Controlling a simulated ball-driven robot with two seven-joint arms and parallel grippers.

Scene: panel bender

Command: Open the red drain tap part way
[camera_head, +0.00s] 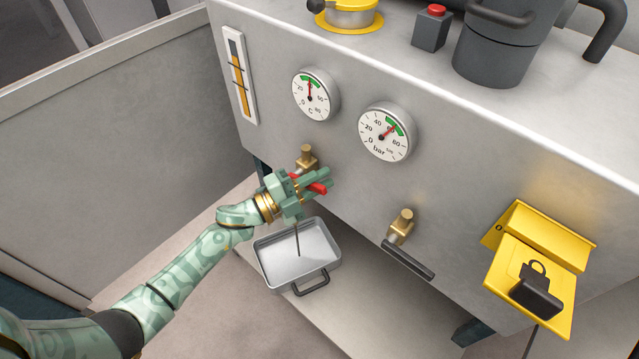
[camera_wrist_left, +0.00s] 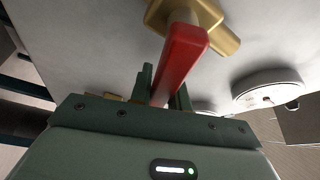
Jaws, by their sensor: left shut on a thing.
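The drain tap has a brass body (camera_head: 306,158) on the front panel, left of centre. Its red lever (camera_head: 319,188) sticks out past my left gripper (camera_head: 305,187), which is shut on it. In the left wrist view the red lever (camera_wrist_left: 184,55) runs from the brass body (camera_wrist_left: 222,28) down between the two fingers of the gripper (camera_wrist_left: 165,88). A thin dark stream (camera_head: 298,240) hangs below the tap and reaches into a grey metal tray (camera_head: 262,272). The tap's outlet is hidden behind the gripper. My right gripper is out of view.
A second brass tap (camera_head: 402,222) with a black lever (camera_head: 408,260) is to the right. Two dials, marked C (camera_head: 312,98) and bar (camera_head: 381,137), sit above. A sight gauge (camera_head: 239,80) is upper left. A yellow box with a black padlock (camera_head: 537,292) juts out at right.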

